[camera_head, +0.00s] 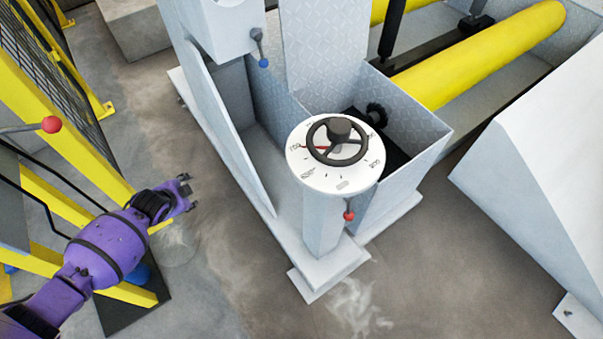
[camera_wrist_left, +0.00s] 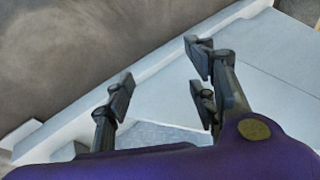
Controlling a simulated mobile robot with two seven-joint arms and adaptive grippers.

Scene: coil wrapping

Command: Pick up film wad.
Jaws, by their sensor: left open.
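A pale, whitish translucent patch (camera_head: 355,305) lies on the floor in front of the dial pedestal in the head view. It may be the film wad, but I cannot tell it surely from a floor mark. A fainter pale patch (camera_head: 177,243) lies on the floor just below my left gripper (camera_head: 189,192). That gripper is open and empty, above the floor left of the grey machine. In the left wrist view its fingers (camera_wrist_left: 160,85) are spread with nothing between them. No clear film wad shows there. My right gripper is not in view.
A grey machine base (camera_head: 235,165) with a dial and black handwheel (camera_head: 338,140) stands in the middle. Yellow rollers (camera_head: 480,55) lie behind it. A yellow fence post (camera_head: 75,125) and a red-knobbed lever (camera_head: 50,124) are at left. A sloped grey block (camera_head: 540,170) stands right.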

